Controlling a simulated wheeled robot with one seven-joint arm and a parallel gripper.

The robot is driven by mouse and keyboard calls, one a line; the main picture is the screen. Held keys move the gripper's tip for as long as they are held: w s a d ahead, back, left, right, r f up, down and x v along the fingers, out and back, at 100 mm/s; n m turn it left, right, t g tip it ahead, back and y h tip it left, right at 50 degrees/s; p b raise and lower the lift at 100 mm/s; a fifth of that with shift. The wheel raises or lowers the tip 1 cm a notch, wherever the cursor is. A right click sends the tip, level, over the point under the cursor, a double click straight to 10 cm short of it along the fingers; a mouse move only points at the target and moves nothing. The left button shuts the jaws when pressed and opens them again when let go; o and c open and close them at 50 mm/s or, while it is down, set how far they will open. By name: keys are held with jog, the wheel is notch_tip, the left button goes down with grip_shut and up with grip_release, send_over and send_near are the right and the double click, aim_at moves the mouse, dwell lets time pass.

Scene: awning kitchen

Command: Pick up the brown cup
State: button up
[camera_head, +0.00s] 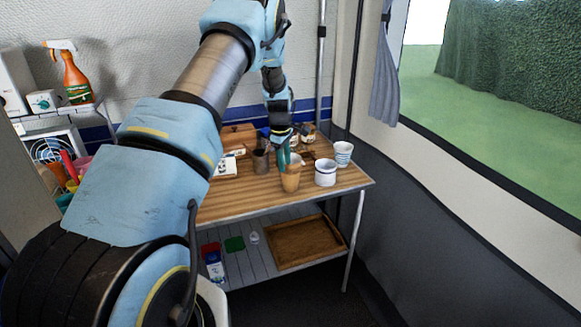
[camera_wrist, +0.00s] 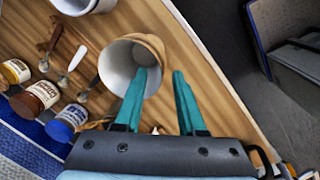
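The brown cup (camera_head: 290,180) stands upright near the front edge of the wooden table top. In the wrist view the cup (camera_wrist: 157,44) shows a tan outside and a pale inside, with its mouth toward the camera. My gripper (camera_head: 284,158) points down at the cup from above. Its two teal fingers (camera_wrist: 165,72) are apart. One finger overlaps the cup's mouth and the other is beyond its rim, with part of the cup's wall between them. I cannot tell whether either finger touches the cup.
A white cup (camera_head: 325,174) and a striped cup (camera_head: 343,149) stand to the right. A grey-brown cup (camera_head: 261,163) stands to the left. Several small jars (camera_wrist: 38,98) and spoons lie near the gripper. The table's front left (camera_head: 235,205) is clear. A lower shelf holds a wooden tray (camera_head: 305,262).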

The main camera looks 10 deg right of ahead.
jog(key=shift+f, duration=0.1)
grip_shut()
dwell(1.4)
